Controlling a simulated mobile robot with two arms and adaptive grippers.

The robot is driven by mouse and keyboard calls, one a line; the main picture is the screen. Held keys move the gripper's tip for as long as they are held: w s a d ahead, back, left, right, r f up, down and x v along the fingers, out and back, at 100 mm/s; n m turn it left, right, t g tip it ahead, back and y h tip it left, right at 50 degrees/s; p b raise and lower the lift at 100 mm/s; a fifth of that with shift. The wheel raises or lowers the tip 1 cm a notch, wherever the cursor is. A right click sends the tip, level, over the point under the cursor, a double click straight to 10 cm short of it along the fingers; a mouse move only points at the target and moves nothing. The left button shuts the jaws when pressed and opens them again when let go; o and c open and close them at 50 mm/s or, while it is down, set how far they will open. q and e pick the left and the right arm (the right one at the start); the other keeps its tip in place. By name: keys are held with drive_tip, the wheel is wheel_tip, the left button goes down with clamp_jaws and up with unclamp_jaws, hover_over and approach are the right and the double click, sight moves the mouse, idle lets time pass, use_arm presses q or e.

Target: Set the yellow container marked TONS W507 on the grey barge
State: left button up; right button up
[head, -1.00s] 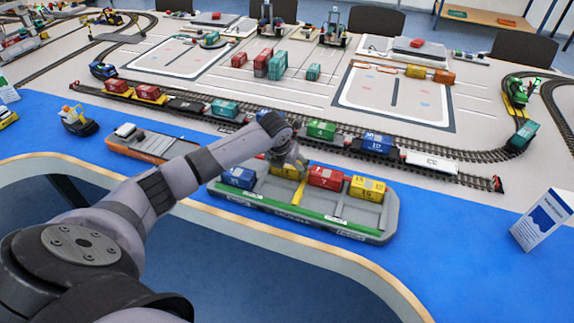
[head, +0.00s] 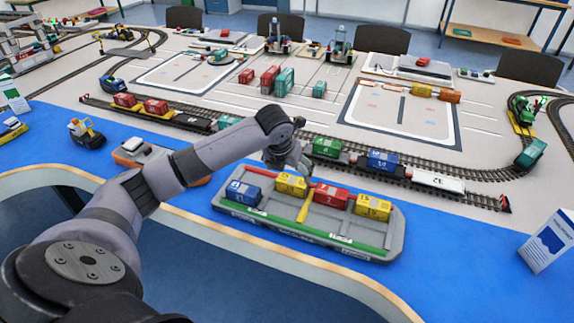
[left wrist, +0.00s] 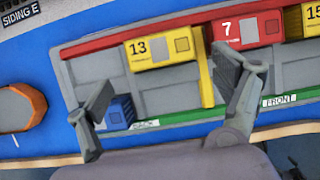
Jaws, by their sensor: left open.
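The grey barge (head: 398,235) lies on the blue surface, with a green front strip, a red back strip and a yellow divider. A yellow container marked 13 (head: 291,184) sits upright at its back, left of the divider; it also shows in the left wrist view (left wrist: 160,49). Another yellow container (head: 373,207) sits at the right end. I cannot read TONS W507 on either. My left gripper (head: 300,167) is open and empty, above and behind container 13; in the left wrist view its fingers (left wrist: 168,98) stand apart. My right gripper is not in view.
A blue container (head: 242,193) and a red container marked 7 (head: 330,196) also stand on the barge. Behind it runs a train with a green container (head: 326,147) and a blue one (head: 382,160). A leaflet stand (head: 547,241) stands at the right.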

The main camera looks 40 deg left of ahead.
use_arm(q)
drive_tip(key=shift+v, duration=1.65)
